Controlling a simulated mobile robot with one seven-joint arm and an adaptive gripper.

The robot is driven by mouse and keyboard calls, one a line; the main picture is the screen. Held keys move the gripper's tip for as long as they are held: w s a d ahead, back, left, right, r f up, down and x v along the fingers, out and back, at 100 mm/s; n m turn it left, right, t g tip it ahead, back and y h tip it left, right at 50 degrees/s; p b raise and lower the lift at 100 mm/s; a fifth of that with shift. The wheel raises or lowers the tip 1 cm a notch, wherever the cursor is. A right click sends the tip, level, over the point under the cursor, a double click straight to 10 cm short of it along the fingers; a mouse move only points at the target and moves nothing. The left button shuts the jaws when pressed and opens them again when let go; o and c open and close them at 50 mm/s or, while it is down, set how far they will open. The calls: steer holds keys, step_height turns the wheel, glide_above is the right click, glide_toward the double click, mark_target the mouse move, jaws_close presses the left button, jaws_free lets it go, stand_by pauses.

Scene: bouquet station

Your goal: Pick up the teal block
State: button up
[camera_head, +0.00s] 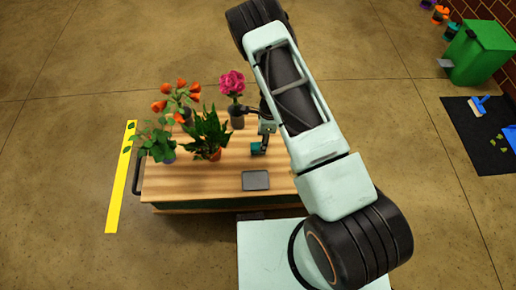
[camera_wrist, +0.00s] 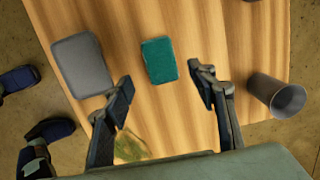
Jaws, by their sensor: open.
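The teal block (camera_wrist: 159,60) lies on the striped wooden table top (camera_wrist: 205,35) in the wrist view. My gripper (camera_wrist: 163,83) is open, with one finger on each side of the block's line and the block a little beyond the fingertips. Nothing is between the fingers. In the head view the teal block (camera_head: 257,148) shows small on the table, close to my gripper (camera_head: 265,138), which is partly hidden by my arm. I cannot tell the exact height of the fingers above the block.
A flat grey tray (camera_wrist: 82,65) lies left of the block, near the left finger. A grey cup (camera_wrist: 276,96) is to the right. In the head view, potted plants (camera_head: 208,133) and a pink flower (camera_head: 232,82) stand at the table's left and back.

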mark_target(258, 146)
steer(key=f, duration=0.2)
steer(key=a+f+b, duration=0.1)
steer(key=f, duration=0.1)
steer(key=f+b, duration=0.1)
steer(key=f, duration=0.1)
steer(key=shift+w+a+f, duration=0.1)
steer(key=shift+a+f, duration=0.05)
steer(key=shift+a, duration=0.1)
steer(key=shift+c, duration=0.3)
steer(key=c, duration=1.2)
